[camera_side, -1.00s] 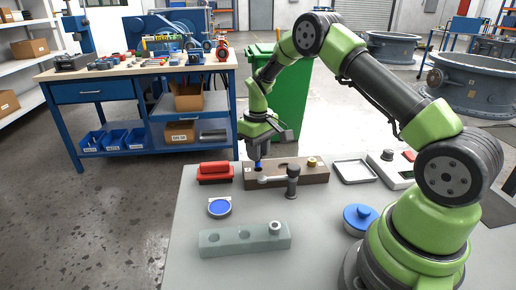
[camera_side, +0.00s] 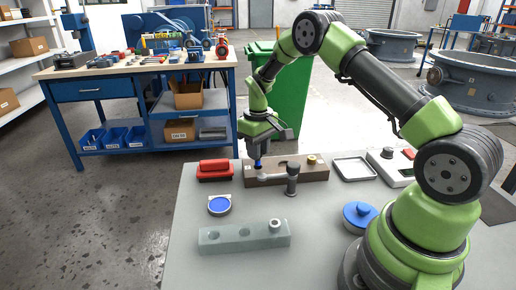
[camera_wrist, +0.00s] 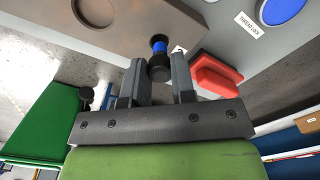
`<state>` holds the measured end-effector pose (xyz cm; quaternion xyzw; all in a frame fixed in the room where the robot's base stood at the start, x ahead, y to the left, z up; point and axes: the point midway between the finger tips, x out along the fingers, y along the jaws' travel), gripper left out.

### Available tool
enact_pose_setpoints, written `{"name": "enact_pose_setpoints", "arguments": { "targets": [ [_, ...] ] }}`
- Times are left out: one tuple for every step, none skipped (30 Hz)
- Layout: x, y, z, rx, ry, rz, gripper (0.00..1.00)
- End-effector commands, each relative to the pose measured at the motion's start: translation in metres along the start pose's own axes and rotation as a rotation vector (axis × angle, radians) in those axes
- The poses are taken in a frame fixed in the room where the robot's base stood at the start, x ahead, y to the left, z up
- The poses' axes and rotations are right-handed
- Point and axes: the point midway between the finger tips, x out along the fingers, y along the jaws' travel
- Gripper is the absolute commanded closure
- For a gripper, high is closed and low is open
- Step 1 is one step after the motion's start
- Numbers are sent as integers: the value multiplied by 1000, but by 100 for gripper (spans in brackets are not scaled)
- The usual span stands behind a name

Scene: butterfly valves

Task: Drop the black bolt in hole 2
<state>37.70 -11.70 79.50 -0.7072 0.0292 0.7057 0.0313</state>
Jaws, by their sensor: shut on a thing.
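My gripper (camera_side: 259,157) is shut on the black bolt (camera_wrist: 158,68), which has a blue band and sits between the fingertips in the wrist view. In the side view only a small blue and dark part of it shows under my gripper, at the left end of the brown block (camera_side: 318,175). The brown block has a brass-coloured piece (camera_side: 311,159) at its right. A round hole (camera_wrist: 98,12) shows in it in the wrist view, left of the bolt. I cannot tell whether the bolt's lower end touches the block. The hole numbers are not readable.
A grey-green block (camera_side: 215,241) with holes and a metal piece stands at the front. A grey post with an arm (camera_side: 292,180) stands before the brown block. A red object (camera_side: 214,169), blue disc (camera_side: 219,205), white tray (camera_side: 354,169) and blue-lidded pot (camera_side: 360,215) stand around.

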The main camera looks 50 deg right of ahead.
Motion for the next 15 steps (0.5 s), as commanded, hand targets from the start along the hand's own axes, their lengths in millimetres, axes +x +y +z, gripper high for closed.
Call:
{"name": "enact_pose_setpoints", "arguments": {
  "targets": [
    [0,0,0,0,0,0,100],
    [0,0,0,0,0,0,100],
    [0,0,0,0,0,0,100],
    [0,0,0,0,0,0,100],
    [0,0,0,0,0,0,100],
    [1,0,0,0,0,0,100],
    [2,0,0,0,0,0,100],
    [2,0,0,0,0,0,100],
    [3,0,0,0,0,0,100],
    [4,0,0,-1,1,0,100],
    [5,0,0,0,1,0,100],
    [6,0,0,0,0,0,100],
    [7,0,0,0,0,0,100],
    [8,0,0,0,0,0,100],
    [10,0,0,0,-1,0,100]
  ]
}}
